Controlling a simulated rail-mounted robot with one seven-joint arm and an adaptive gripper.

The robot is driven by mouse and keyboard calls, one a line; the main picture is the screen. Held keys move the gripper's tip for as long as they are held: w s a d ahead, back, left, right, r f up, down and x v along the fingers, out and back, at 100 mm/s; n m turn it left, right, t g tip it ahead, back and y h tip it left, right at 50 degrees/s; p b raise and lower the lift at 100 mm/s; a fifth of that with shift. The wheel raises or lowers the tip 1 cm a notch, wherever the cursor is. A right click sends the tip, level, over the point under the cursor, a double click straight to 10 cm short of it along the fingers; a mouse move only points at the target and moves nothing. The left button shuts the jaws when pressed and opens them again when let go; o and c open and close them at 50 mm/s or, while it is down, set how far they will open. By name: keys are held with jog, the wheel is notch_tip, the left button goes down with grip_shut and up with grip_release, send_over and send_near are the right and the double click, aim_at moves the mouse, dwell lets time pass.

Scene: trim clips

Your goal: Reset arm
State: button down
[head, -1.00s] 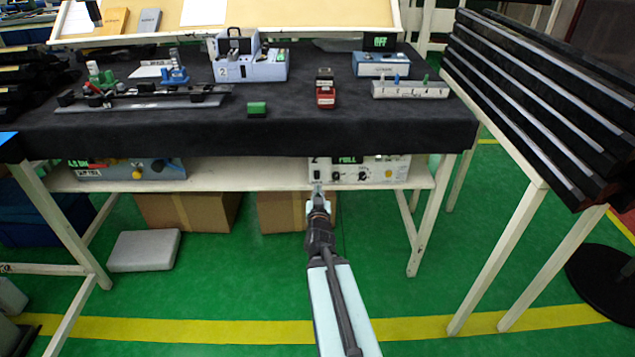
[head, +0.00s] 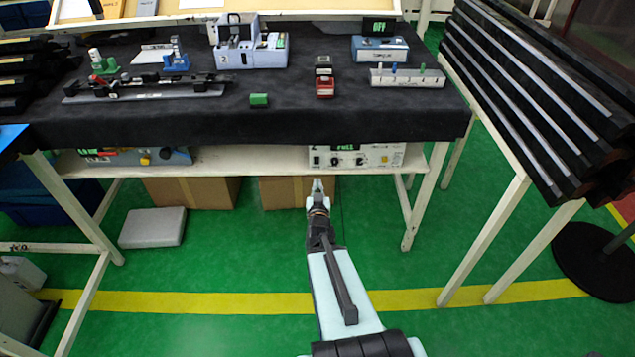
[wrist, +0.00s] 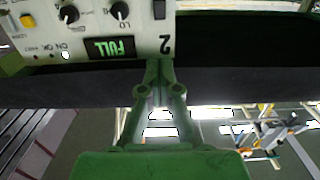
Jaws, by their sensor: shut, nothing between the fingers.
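My gripper (head: 317,186) is shut and empty. In the head view it points away from me, just in front of and below the table's lower shelf. In the wrist view the closed gripper (wrist: 159,68) stands in front of a white control box (wrist: 90,30) with a green "FULL" display, knobs and a "2" mark. The same control box (head: 375,156) sits at the right of the lower shelf in the head view. I cannot tell how far the fingertips are from the shelf edge.
Stacked dark trim (head: 530,100) stands at right. Green floor in front is clear.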

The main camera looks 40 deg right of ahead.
dwell(0.4)
jog(key=s+a+f+n+g+y, duration=0.1)
jog(key=s+a+f+g+y, duration=0.35)
jog(key=a+f, duration=0.5)
jog(key=s+a+f+n+g+y, duration=0.1)
jog(key=s+a+f+g+y, duration=0.5)
jog(key=f, duration=0.6)
jog(key=s+a+f+n+g+p, duration=0.2)
jog(key=s+a+g, duration=0.3)
jog(key=s+a, duration=0.5)
jog(key=s+a+f+n+g+p, duration=0.2)
jog(key=s+a+n+g, duration=0.2)
jog(key=s+a, duration=0.6)
jog(key=s, duration=0.3)
jog(key=shift+a+g+y, duration=0.35)
jog(key=shift+a, duration=0.05)
jog(key=shift+f, duration=0.15)
